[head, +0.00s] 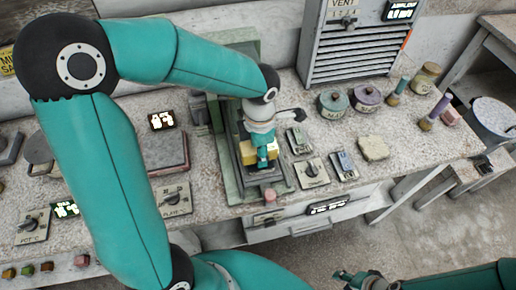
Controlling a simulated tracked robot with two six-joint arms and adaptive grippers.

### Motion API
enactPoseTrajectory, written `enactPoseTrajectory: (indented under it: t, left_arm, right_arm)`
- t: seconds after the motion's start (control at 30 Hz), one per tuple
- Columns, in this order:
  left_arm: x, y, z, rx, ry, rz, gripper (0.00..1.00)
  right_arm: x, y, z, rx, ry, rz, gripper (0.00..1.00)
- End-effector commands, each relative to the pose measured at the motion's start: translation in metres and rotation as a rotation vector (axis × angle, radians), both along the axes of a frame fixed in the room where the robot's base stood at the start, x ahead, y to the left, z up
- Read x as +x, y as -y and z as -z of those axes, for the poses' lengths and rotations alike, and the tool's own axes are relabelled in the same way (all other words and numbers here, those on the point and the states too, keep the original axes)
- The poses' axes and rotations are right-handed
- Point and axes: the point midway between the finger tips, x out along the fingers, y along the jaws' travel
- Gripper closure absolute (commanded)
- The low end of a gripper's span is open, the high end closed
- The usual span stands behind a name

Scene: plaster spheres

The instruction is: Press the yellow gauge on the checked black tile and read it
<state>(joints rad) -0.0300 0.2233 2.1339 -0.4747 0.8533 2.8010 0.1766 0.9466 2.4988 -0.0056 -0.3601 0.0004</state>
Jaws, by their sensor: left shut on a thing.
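My left arm reaches across the bench from the left, and its gripper (263,160) points down over a green stand (227,170) near the middle. The gripper is shut on a yellow block-like thing (249,154), which looks like the yellow gauge. Its face and any reading are hidden or too small to make out. A dark surface lies below it on the stand's base, but I cannot make out a checked black tile or tell whether the gauge touches it. My right gripper (350,279) is low at the bottom edge, away from the bench; its fingers are unclear.
Switch plates (311,172) and a pale rough block (373,148) lie right of the stand. Lidded pots (333,103) stand behind them, beside a grey vent cabinet (352,52). A dark slab (166,152) lies to the left. The bench's right front is fairly clear.

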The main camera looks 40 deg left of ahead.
Motion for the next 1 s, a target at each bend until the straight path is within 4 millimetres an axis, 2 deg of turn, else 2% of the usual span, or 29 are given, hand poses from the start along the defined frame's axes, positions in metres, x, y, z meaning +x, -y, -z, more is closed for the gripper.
enactPoseTrajectory:
  t: [1.0]
  left_arm:
    - [0.0000, 0.0000, 0.0072, 0.000, 0.000, 0.000, 0.83]
  right_arm:
    - [-0.0001, 0.0000, 0.0084, 0.000, 0.000, 0.000, 0.60]
